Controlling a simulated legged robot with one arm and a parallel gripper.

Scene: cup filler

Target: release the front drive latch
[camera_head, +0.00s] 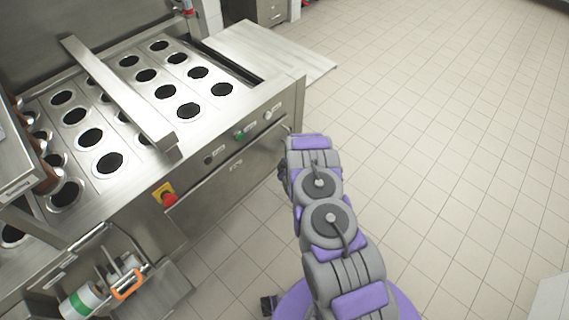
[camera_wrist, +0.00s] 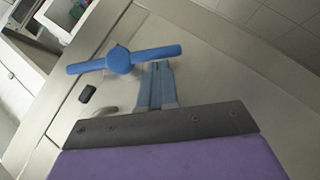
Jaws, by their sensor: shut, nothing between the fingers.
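A blue handle (camera_wrist: 119,61) with a round hub and two arms is mounted on a metal panel (camera_wrist: 215,75) in the wrist view. It is the most latch-like part in sight, but no label shows. Its arms run nearly level, tilted slightly up to the right. My gripper (camera_wrist: 157,68) is shut and empty, with its fingertips just below the handle's right arm. I cannot tell whether they touch it. In the head view, my arm reaches the right end of the steel machine (camera_head: 228,158), and my gripper and the blue handle are hidden there.
A small dark part (camera_wrist: 88,94) and a bent metal piece (camera_wrist: 103,112) sit left of my fingers. The machine's front has a red stop button (camera_head: 169,199) and a green button (camera_head: 239,135). A crossbar (camera_head: 120,95) spans the cup holes. Tiled floor (camera_head: 450,130) is clear to the right.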

